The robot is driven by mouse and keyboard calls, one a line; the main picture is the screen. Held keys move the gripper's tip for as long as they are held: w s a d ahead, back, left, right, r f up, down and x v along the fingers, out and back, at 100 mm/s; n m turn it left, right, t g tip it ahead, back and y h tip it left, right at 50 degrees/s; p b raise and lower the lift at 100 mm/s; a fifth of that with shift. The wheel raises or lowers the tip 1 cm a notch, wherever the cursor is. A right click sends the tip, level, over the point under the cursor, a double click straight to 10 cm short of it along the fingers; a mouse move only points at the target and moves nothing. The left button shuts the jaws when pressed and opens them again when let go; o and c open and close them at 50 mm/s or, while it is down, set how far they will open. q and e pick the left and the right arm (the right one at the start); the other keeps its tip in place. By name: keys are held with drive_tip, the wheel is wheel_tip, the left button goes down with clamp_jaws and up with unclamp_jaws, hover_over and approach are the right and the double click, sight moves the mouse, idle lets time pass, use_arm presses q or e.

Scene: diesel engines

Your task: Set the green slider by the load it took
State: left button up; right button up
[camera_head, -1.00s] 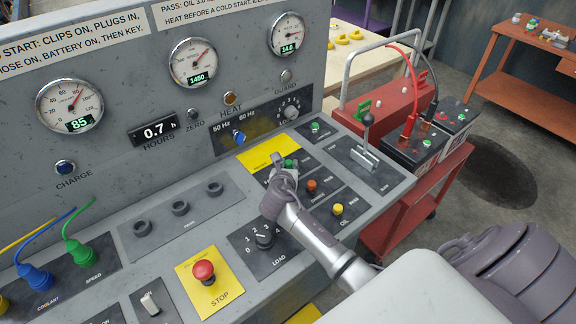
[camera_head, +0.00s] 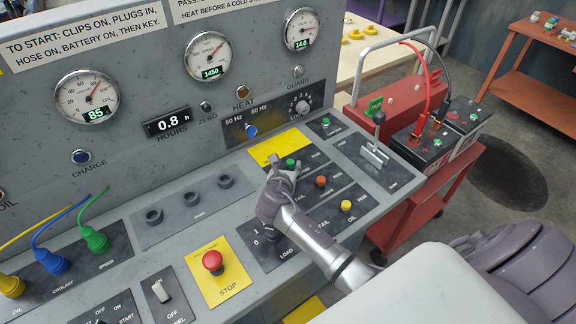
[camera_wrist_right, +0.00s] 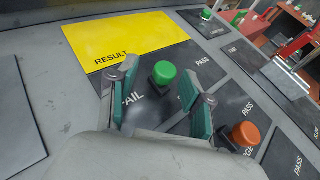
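The green slider (camera_head: 291,163) sits in the top row below the yellow RESULT label (camera_head: 280,145), with orange (camera_head: 321,181) and yellow (camera_head: 346,205) sliders below it. In the right wrist view, the green slider (camera_wrist_right: 165,73) stands about midway between the FAIL and PASS words. My right gripper (camera_head: 284,168) is over this row; in the wrist view (camera_wrist_right: 160,98) its fingers are apart, with the slider showing in the gap and slightly beyond the tips. I cannot tell whether they touch it. The LOAD dial (camera_head: 271,235) is mostly hidden by my right arm. My left gripper is out of view.
The red STOP button (camera_head: 213,262) and a toggle switch (camera_head: 161,291) are left of my arm. A red cart with batteries (camera_head: 425,140) is beyond. Coloured plugs (camera_head: 52,261) are at far left.

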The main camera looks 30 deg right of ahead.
drive_tip(key=shift+s, duration=0.1)
drive_tip(key=v, duration=1.2)
drive_tip(key=shift+f, duration=0.1)
